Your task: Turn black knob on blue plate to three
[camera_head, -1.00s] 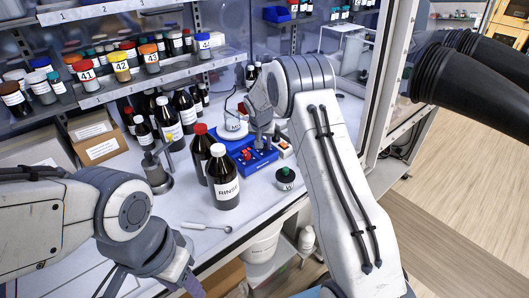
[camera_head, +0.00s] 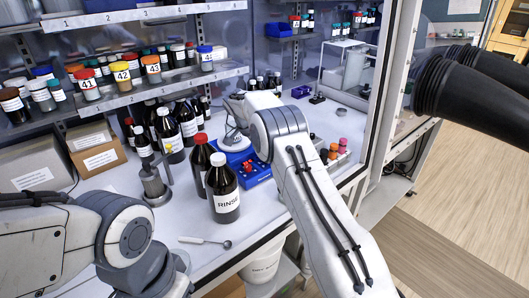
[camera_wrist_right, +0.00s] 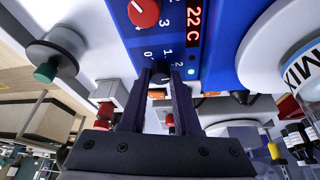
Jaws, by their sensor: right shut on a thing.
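The blue plate (camera_wrist_right: 218,50) fills the upper middle of the right wrist view. It also shows in the head view (camera_head: 257,181), partly behind my right arm. My right gripper (camera_wrist_right: 161,76) is shut on the black knob (camera_wrist_right: 159,74) on this plate. The fingers hide most of the knob, so I cannot tell where it points. White marks 0, 1 and 2 show around it. A red knob (camera_wrist_right: 144,12) sits on the same plate, with a 3 beside it. In the head view my right arm hides its gripper. My left gripper is outside the frame.
A RINSE bottle (camera_head: 222,188) stands just left of the plate, with a metal stand (camera_head: 155,184) further left. A spoon-like tool (camera_head: 205,241) lies in front. Small coloured-cap vials (camera_head: 333,152) stand to the right. Black glove sleeves (camera_head: 470,90) hang at far right.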

